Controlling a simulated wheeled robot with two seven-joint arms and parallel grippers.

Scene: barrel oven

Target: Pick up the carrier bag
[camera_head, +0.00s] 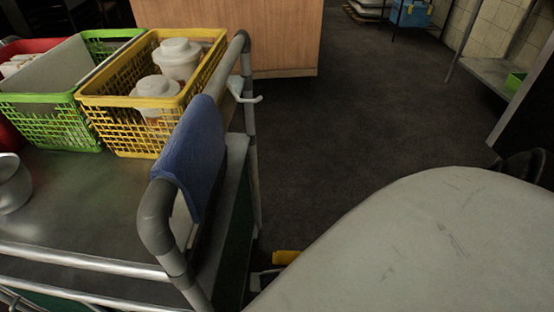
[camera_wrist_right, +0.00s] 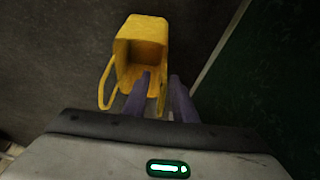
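The carrier bag is most likely the yellow, open-topped thing with loop handles (camera_wrist_right: 140,38) in the right wrist view, over the dark floor. A small yellow part of it (camera_head: 286,257) shows low in the head view, beside the trolley; the pale shape at lower right may hide the rest. My right gripper (camera_wrist_right: 161,77) has its two fingers apart, reaching to the bag's near right side. A yellow strip, seemingly a handle, shows between the fingers; I cannot tell whether they touch it. My left gripper is not in view.
A metal trolley (camera_head: 75,190) stands at left, its grey rail (camera_head: 155,215) draped with a blue cloth (camera_head: 194,155). It carries a yellow basket (camera_head: 125,115) with white-lidded tubs and a green basket (camera_head: 45,120). Dark floor (camera_head: 350,120) is clear in the middle.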

